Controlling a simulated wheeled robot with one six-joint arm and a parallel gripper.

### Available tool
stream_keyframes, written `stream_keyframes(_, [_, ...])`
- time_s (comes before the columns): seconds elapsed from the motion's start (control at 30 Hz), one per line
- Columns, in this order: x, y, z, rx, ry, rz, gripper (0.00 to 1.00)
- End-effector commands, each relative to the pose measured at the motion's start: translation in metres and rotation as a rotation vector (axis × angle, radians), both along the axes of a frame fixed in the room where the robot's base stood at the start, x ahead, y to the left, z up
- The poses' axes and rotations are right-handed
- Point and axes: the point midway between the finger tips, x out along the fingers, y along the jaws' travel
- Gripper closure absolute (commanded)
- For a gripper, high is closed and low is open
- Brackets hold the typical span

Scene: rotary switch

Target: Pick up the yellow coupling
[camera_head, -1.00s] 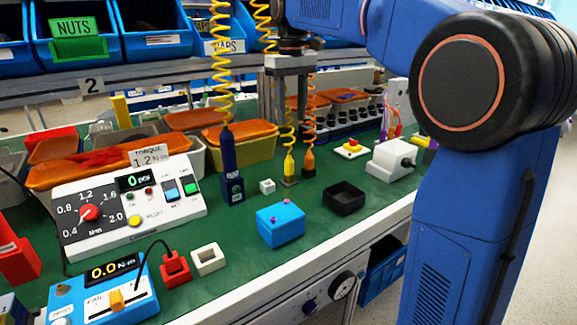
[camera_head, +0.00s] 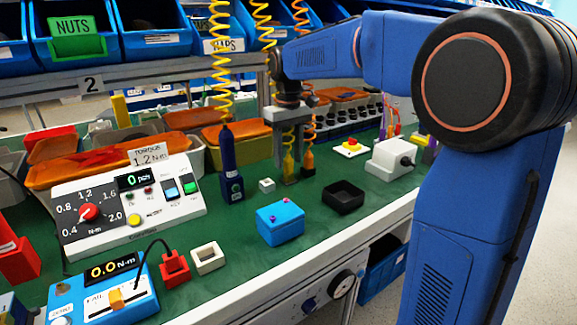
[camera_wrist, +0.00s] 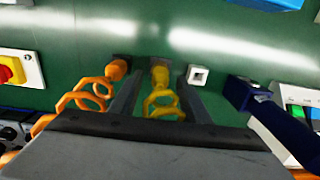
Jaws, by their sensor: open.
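The yellow coupling (camera_head: 288,165) hangs on a yellow coiled hose, low over the green bench top. In the wrist view the yellow coupling (camera_wrist: 160,74) shows between the two grey fingers, with its coil nearer the camera. My gripper (camera_head: 287,158) points down and is open, one finger on each side of the coupling. In the wrist view my gripper (camera_wrist: 158,85) has a visible gap on both sides of the coupling. I cannot tell how near its tip is to the bench.
An orange coupling (camera_wrist: 116,70) on an orange coil hangs just left of the left finger. A small white block (camera_wrist: 197,75) lies to the right, and a dark blue driver (camera_head: 230,165) stands beyond it. A black tray (camera_head: 343,198) and blue box (camera_head: 280,222) sit nearer.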

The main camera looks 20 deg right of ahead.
Motion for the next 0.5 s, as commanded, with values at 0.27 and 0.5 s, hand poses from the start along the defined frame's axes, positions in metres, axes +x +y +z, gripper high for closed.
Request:
stream_keyframes(0.27, [0.000,0.000,-0.023,0.000,0.000,0.000,0.57])
stream_keyframes(0.5, [0.000,0.000,-0.023,0.000,0.000,0.000,0.67])
